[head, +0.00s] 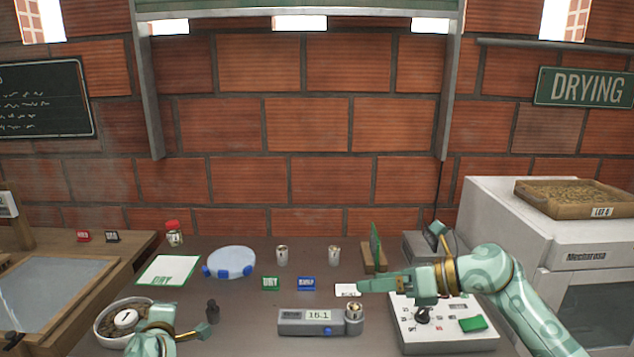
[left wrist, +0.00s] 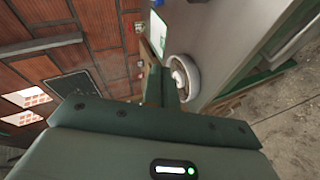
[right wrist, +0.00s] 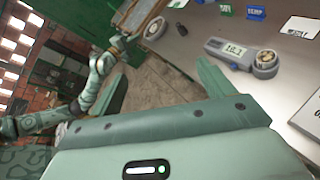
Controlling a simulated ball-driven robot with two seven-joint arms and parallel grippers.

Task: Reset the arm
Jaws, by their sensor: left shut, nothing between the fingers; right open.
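My right gripper (head: 364,285) reaches in from the right in the head view, pointing left above the bench behind the grey meter. In the right wrist view its two fingers (right wrist: 160,85) stand wide apart with nothing between them. My left gripper (head: 204,331) shows at the lower left of the head view, beside the bowl. In the left wrist view its fingers (left wrist: 171,88) are together and empty, with the white round bowl (left wrist: 184,77) beyond them. The left arm also shows in the right wrist view, at the left.
A grey meter (head: 300,327) reading about 15.1 holds a metal cup (head: 354,311). A control panel (head: 450,335) lies under my right arm. The bowl (head: 104,327) of beans, small dark stamp (head: 212,312), blue-clipped disc (head: 232,261) and cards stand nearby. A white machine (head: 545,250) stands at right.

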